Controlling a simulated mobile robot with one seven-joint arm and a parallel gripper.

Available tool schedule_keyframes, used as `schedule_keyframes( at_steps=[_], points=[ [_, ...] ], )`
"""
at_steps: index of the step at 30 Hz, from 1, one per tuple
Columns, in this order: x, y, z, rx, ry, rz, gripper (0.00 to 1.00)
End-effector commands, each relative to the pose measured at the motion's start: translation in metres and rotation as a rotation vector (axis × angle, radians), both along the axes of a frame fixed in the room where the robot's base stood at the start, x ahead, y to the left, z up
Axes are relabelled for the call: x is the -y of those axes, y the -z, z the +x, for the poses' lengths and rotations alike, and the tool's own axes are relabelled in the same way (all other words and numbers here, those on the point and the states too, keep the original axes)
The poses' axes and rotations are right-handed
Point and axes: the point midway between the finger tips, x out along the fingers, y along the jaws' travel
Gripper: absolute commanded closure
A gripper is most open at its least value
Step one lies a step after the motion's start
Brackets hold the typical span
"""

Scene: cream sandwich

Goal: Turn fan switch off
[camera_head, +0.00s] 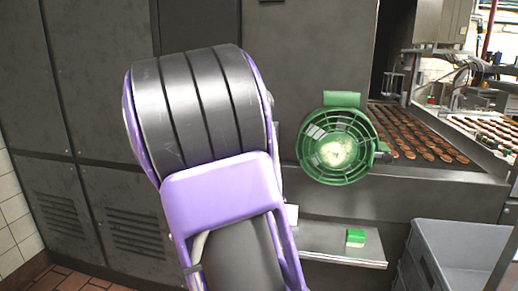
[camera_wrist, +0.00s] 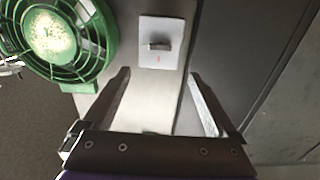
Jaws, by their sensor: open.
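The fan switch (camera_wrist: 150,62) is a white plate with a small grey knob (camera_wrist: 159,46) and a tiny red mark below it, on a metal panel in the wrist view. The green fan (camera_head: 337,146) is mounted on the machine front in the head view; it also shows at the upper left of the wrist view (camera_wrist: 60,42). My gripper (camera_wrist: 160,76) is open and empty, its two fingers spread below the switch plate in the picture. Contact with the knob is not visible. In the head view my arm hides the gripper, and I cannot make out the switch.
A conveyor (camera_head: 480,165) with rows of brown biscuits runs behind the fan at right. A grey crate (camera_head: 425,262) stands at the lower right. A metal shelf (camera_head: 325,252) below the fan holds a green-and-white block (camera_head: 355,238). Dark cabinets (camera_head: 85,90) fill the left.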

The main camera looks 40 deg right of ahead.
Motion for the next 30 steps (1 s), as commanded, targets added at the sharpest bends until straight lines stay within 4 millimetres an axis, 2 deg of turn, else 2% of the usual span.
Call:
schedule_keyframes(
  at_steps=[3, 15, 21, 30],
  points=[
    [0.022, 0.001, 0.017, 0.0, 0.004, -0.003, 0.07],
    [0.086, 0.001, 0.072, -0.002, 0.002, -0.003, 0.07],
    [0.102, 0.0, 0.087, -0.001, 0.0, -0.001, 0.07],
    [0.107, 0.0, 0.092, 0.0, 0.0, 0.0, 0.07]
  ],
)
